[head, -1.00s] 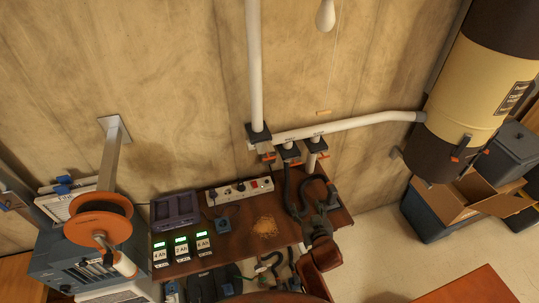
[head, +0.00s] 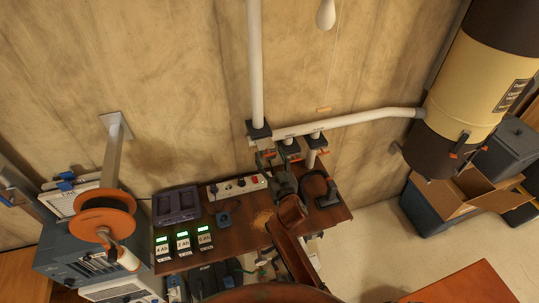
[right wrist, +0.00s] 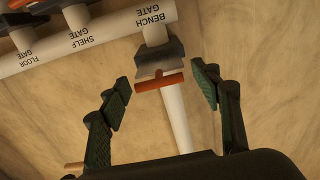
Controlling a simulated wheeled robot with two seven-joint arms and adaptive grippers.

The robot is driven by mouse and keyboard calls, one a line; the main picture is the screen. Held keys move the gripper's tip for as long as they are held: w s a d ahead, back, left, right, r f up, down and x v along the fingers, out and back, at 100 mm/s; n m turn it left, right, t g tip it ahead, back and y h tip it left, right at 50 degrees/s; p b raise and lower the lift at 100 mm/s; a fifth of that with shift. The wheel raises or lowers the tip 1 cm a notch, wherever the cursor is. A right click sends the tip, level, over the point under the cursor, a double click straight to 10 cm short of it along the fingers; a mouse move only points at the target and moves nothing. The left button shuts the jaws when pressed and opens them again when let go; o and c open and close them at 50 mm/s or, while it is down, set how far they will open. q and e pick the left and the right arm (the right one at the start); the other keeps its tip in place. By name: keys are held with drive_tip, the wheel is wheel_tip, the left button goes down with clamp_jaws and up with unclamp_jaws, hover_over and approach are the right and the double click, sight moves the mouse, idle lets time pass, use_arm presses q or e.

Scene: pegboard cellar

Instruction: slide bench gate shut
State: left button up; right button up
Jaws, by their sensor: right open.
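The bench gate (head: 259,131) is a dark block on the upright white pipe by the wall, leftmost of three gates in the head view. In the right wrist view, which is upside down, it shows under its BENCH GATE label as a grey block (right wrist: 158,58) with an orange handle (right wrist: 160,82) across it. My right gripper (right wrist: 161,92) is open, its two green-padded fingers on either side of the handle and apart from it. In the head view, the right gripper (head: 277,162) is just below the gates and partly covers them. My left gripper is not in view.
The shelf gate (head: 289,146) and floor gate (head: 316,140) hang close beside on the same white pipe (head: 365,122). Below is a brown bench (head: 190,262) with a power strip (head: 240,187), chargers and sawdust. A dust collector (head: 480,80) stands right.

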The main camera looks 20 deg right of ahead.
drive_tip(key=shift+w, duration=0.15)
drive_tip(key=shift+c, duration=0.3)
clamp_jaws()
idle(0.4)
